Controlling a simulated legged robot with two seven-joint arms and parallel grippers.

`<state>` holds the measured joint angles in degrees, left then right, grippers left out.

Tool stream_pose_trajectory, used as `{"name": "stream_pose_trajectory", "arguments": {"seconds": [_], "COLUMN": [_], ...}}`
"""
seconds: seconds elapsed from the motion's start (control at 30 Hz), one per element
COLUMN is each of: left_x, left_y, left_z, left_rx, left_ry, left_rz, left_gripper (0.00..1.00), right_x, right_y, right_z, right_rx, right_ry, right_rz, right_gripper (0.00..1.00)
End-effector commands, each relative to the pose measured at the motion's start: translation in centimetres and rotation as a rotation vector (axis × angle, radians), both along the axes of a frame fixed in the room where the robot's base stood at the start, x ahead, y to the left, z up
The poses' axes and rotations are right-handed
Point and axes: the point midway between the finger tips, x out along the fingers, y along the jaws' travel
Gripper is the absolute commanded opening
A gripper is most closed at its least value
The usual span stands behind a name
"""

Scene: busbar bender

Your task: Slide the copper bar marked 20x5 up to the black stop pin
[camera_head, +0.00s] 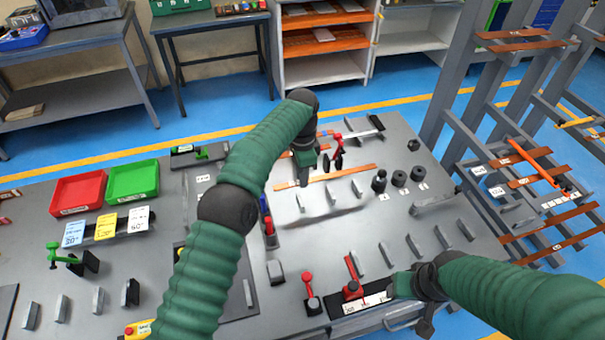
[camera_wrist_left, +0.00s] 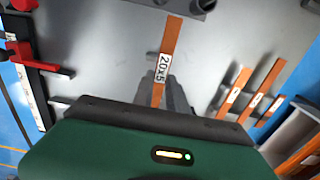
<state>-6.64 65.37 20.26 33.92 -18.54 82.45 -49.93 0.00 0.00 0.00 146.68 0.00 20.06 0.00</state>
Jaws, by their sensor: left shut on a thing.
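The copper bar marked 20x5 (camera_wrist_left: 169,45) runs up from between my left fingers in the wrist view, its white label just ahead of them. In the head view the copper bar (camera_head: 340,174) lies along the grey bench top. My left gripper (camera_head: 304,182) is shut on it near its left end; the fingers also show in the wrist view (camera_wrist_left: 167,95). A dark grey part (camera_wrist_left: 200,4) is near the bar's far end. Black upright pieces (camera_head: 379,181) stand right of the bar; I cannot tell which is the stop pin. My right gripper (camera_head: 425,325) hangs over the front edge, its fingers unclear.
Other copper bars (camera_wrist_left: 236,92) lie beside my left gripper. A red clamp (camera_head: 338,150) and a ruled rail (camera_head: 360,134) are behind the bar. Grey upright plates (camera_head: 357,188) stand in front of it. A bar rack (camera_head: 480,150) stands to the right.

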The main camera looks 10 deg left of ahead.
Motion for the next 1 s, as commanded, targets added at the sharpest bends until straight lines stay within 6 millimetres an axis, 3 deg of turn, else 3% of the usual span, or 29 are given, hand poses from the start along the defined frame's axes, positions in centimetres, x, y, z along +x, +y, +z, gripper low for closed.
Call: {"name": "stream_pose_trajectory", "arguments": {"seconds": [1.0], "left_x": [0.0], "left_y": [0.0], "left_z": [-3.7], "left_rx": [0.0], "left_ry": [0.0], "left_rz": [0.0], "left_gripper": [0.0], "right_x": [0.0], "right_y": [0.0], "right_z": [-1.0], "right_rx": [0.0], "right_ry": [0.0], "right_rz": [0.0], "right_gripper": [0.52]}}
